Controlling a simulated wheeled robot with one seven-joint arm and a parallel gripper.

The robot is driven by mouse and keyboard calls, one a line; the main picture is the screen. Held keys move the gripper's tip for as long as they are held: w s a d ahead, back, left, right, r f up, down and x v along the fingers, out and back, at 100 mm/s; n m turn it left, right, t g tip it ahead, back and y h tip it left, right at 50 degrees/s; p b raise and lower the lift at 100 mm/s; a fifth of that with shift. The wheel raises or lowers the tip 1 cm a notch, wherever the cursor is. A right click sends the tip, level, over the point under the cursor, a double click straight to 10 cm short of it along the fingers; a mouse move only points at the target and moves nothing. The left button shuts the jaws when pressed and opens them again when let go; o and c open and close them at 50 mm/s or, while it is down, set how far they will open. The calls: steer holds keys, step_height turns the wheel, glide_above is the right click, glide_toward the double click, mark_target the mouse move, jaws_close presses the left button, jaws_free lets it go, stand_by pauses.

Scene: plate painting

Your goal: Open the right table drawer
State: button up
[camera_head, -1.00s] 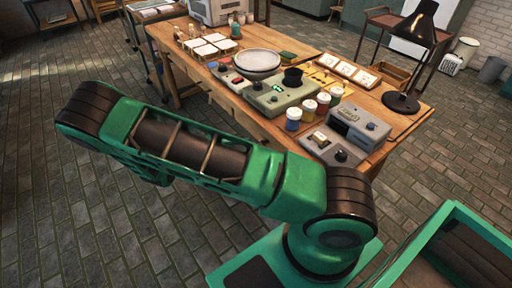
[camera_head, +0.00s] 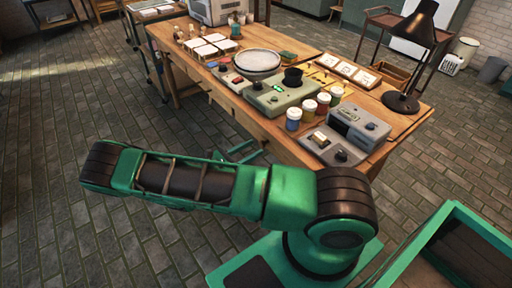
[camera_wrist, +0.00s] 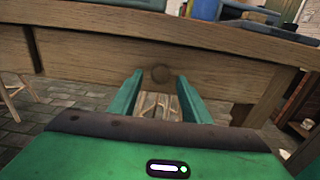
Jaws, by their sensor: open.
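The wooden work table (camera_head: 190,68) stands ahead, with its front edge facing me. The drawer front looks flush with the table. In the head view my gripper (camera_head: 240,152) shows only partly behind my arm, near the table's front.
Paint jars (camera_head: 293,118), a grey control box (camera_head: 280,94), a plate on a round stand (camera_head: 258,61) and a black lamp (camera_head: 402,102) stand on the tabletop. A table leg (camera_wrist: 265,100) is right of the drawer. The tiled floor before the table is clear.

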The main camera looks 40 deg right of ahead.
mark_target(260, 145)
steer(key=shift+d, duration=1.75)
steer(key=shift+w, duration=0.1)
